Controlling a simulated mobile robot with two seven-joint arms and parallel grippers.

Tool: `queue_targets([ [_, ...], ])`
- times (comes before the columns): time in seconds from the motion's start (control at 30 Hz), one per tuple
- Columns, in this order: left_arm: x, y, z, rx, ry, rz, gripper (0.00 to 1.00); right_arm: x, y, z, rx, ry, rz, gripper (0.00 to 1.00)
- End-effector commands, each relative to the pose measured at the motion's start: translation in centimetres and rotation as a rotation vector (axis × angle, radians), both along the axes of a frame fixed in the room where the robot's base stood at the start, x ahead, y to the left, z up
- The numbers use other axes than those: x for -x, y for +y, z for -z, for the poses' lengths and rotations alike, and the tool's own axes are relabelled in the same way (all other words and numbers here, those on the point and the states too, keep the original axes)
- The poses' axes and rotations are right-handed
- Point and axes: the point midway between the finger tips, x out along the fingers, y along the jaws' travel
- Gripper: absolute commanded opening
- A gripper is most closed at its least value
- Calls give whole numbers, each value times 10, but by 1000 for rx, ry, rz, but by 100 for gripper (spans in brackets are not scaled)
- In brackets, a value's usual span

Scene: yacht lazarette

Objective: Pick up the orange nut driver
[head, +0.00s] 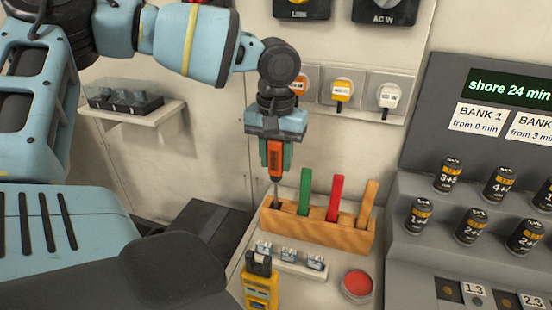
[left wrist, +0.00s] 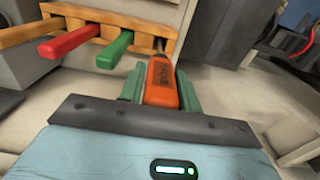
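The orange nut driver (head: 275,161) stands nearly upright over the left end of a wooden rack (head: 318,232), handle up. Its dark shaft reaches down to the leftmost slot; I cannot tell how deep the tip sits. My left gripper (head: 275,158) points down from above, with green fingers on both sides of the orange handle, shut on it. In the left wrist view the handle (left wrist: 162,84) sits between the two fingers (left wrist: 160,88), with no clear gap. My right gripper is not in view.
Green (head: 305,191), red (head: 335,198) and light orange (head: 368,201) handles stand in the rack to the right. In front are small clips (head: 288,255), a yellow device (head: 260,283) and a red round tin (head: 357,284). A grey battery console (head: 415,185) stands at right.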

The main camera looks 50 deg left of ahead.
Motion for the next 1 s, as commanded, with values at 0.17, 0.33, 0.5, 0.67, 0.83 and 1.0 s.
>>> queue_targets([
  [0.17,0,0,0,0,0,0,9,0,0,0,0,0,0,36],
  [0.33,0,0,-1,0,-1,0,1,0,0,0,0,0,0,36],
  [0.5,-1,0,-4,1,-3,0,1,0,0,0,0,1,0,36],
  [0.67,-1,0,-24,0,-7,-1,1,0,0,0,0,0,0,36],
  [0.83,-1,0,-57,0,-7,0,1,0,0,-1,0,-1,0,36],
  [1.0,-1,0,-84,0,-4,-1,1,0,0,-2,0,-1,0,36],
])
